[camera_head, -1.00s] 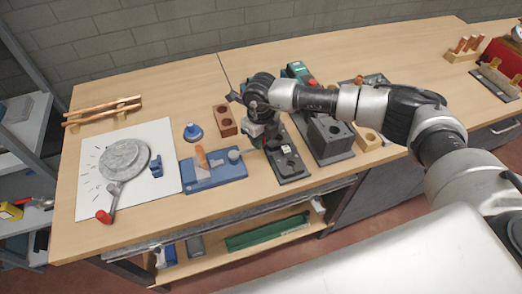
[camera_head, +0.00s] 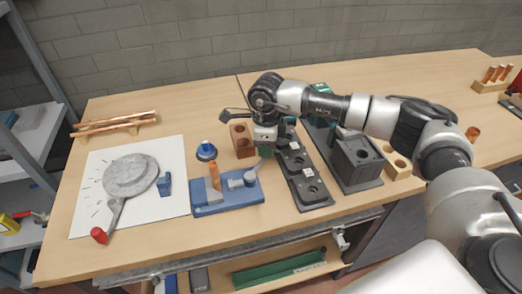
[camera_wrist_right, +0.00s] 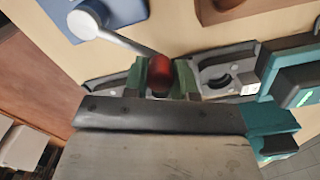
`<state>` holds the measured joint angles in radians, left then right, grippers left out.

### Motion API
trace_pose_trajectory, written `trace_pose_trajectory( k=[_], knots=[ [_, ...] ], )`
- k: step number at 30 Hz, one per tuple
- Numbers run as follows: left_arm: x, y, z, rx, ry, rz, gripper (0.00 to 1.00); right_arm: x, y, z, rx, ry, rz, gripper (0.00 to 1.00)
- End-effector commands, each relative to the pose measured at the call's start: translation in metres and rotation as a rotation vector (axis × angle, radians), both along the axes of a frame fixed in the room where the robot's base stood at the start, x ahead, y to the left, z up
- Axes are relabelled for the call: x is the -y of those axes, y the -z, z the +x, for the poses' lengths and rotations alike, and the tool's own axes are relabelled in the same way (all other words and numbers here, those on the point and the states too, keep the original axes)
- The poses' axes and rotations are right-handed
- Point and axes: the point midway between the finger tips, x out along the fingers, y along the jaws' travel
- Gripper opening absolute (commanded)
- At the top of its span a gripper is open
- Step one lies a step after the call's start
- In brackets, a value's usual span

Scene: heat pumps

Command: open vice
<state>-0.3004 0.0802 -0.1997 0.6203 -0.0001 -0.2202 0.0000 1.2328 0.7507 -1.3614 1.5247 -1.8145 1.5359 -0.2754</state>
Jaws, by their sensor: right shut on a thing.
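The blue vice (camera_head: 226,199) lies on the bench in the head view, with an upright copper piece (camera_head: 214,176) at its left part and a grey round hub (camera_head: 250,178) at its right. A thin grey lever runs from the hub toward my right gripper (camera_head: 264,151). In the wrist view the lever (camera_wrist_right: 125,40) ends in a red knob (camera_wrist_right: 160,74), which sits between the green fingers of the right gripper (camera_wrist_right: 160,80). That gripper is shut on the knob. Whether the vice jaws touch the copper piece is hard to tell. My left gripper is out of view.
Dark fixtures (camera_head: 303,173) stand close to the right of the vice. A wooden block with holes (camera_head: 241,141) and a blue cone (camera_head: 206,151) stand behind it. The bench's front edge is near.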

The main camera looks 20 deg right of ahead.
Motion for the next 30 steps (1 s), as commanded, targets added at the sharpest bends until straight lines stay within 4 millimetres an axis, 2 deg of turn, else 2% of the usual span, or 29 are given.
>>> trace_pose_trajectory(
  k=[17,18,22,30],
  knots=[
    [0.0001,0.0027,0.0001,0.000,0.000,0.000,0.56,0.0032,-0.0032,0.0012,0.008,-0.020,0.004,0.00],
    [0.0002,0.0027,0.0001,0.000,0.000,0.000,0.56,0.0032,-0.0032,0.0012,0.008,-0.020,0.004,0.31],
    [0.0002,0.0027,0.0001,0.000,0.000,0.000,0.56,0.0032,-0.0022,0.0006,0.006,-0.020,0.004,0.51],
    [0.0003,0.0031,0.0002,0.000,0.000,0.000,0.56,0.0034,-0.0015,0.0000,0.002,-0.021,0.002,0.52]
  ],
)
